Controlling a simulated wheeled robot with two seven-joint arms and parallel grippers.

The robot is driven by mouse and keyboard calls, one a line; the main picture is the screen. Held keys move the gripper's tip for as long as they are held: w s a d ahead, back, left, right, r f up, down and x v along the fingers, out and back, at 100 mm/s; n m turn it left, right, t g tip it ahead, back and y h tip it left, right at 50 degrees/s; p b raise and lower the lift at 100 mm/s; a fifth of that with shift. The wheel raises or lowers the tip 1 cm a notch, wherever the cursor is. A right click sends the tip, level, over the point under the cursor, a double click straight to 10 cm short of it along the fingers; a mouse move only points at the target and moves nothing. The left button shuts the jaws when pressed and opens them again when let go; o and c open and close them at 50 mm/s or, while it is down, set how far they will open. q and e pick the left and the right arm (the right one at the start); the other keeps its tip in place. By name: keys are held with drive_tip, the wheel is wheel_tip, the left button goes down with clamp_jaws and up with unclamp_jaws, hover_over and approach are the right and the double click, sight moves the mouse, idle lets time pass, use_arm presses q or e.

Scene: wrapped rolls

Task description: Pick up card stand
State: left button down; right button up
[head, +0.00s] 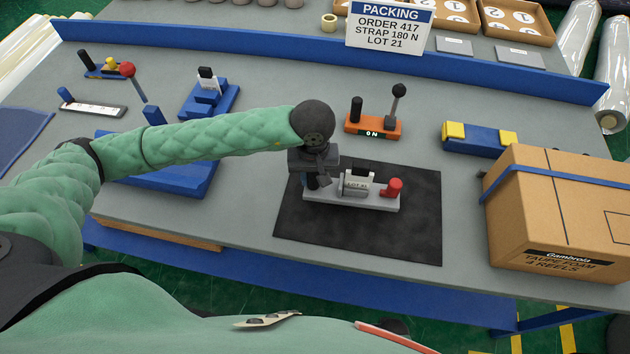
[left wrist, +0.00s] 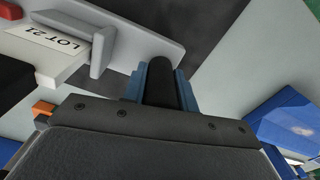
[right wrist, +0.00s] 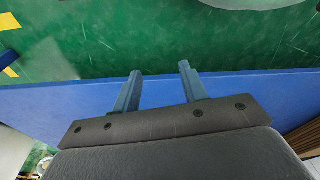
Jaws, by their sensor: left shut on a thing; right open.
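The card stand (head: 352,198) is a light grey base with a black post at its left end, a white LOT 21 card in the middle and a red knob at its right end. It is at the black mat (head: 410,235); I cannot tell whether it touches the mat. My left gripper (head: 315,180) points down at the stand's left end, its fingers shut around the black post (left wrist: 160,80). The card (left wrist: 60,38) shows in the left wrist view. My right gripper (right wrist: 158,85) is open and empty, near the blue table edge (right wrist: 240,92) above green floor.
A cardboard box (head: 550,210) is at right, near a blue block with yellow ends (head: 475,139). A blue tray (head: 175,180) lies under my left arm. A PACKING sign (head: 391,27) stands at the back.

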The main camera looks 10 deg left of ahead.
use_arm(q)
drive_tip(key=d+r, duration=0.1)
drive_tip(key=d, duration=0.1)
drive_tip(key=s+d+r+b, duration=0.1)
drive_tip(key=d+r, duration=0.1)
drive_tip(key=shift+s+d+r, duration=0.1)
drive_tip(key=shift+s+r, duration=0.1)
drive_tip(key=shift+r, duration=0.1)
drive_tip(key=s+d+r+b, duration=0.1)
drive_tip(key=s+d+r, duration=0.1)
drive_tip(key=d+r, duration=0.2)
drive_tip(key=d, duration=0.2)
drive_tip(key=shift+s+d+r, duration=0.25)
drive_tip(key=shift+s+d, duration=0.05)
drive_tip(key=shift+d, duration=0.1)
use_arm(e)
drive_tip(key=r, duration=0.1)
drive_tip(key=a+r, duration=0.1)
drive_tip(key=r, duration=0.1)
drive_tip(key=w+r, duration=0.1)
drive_tip(key=r, duration=0.1)
drive_tip(key=shift+a+r, duration=0.15)
drive_tip(key=shift+a, duration=0.15)
use_arm(q)
drive_tip(key=shift+a, duration=0.15)
use_arm(e)
drive_tip(key=shift+s, duration=0.1)
